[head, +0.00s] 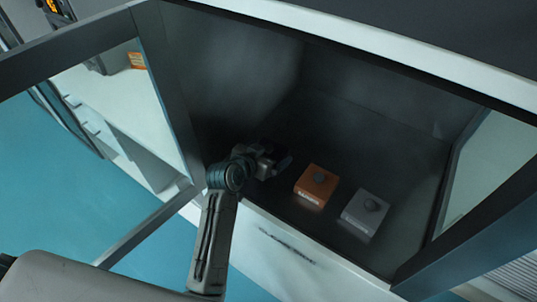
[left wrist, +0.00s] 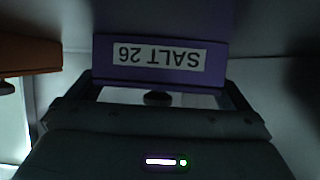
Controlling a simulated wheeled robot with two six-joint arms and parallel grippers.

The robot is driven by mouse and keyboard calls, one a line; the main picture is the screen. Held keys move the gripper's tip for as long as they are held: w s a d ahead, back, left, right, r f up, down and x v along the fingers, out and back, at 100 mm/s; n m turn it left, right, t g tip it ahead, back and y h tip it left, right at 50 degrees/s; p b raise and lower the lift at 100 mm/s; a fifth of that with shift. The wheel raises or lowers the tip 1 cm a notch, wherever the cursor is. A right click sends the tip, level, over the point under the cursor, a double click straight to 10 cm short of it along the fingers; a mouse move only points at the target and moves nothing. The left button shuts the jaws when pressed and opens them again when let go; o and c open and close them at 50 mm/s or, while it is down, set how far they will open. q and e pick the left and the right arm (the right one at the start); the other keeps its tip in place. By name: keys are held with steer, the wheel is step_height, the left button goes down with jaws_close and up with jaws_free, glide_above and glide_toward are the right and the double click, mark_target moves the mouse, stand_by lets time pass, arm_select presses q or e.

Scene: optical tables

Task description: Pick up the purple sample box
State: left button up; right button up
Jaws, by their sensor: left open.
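The purple sample box (left wrist: 160,64) fills the upper middle of the left wrist view. Its white label reads SALT 26 and appears upside down. A dark knob (left wrist: 157,98) shows just below the label face. My left gripper (left wrist: 160,90) is open, its fingers at the left and right of the box's lower edge; I cannot tell whether they touch it. In the head view my left gripper (head: 273,163) is inside the dark cabinet. The purple box cannot be made out there and seems hidden by the gripper. My right gripper is in neither view.
An orange box (head: 316,186) and a grey box (head: 365,211), each with a dark knob, stand to the right of my gripper on the cabinet floor (head: 335,236). The open glass door (head: 170,95) is at the left.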

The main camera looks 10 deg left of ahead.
arm_select(q)
steer(key=shift+w+d+f, duration=0.1)
steer(key=shift+w, duration=0.1)
steer(key=c, duration=1.1)
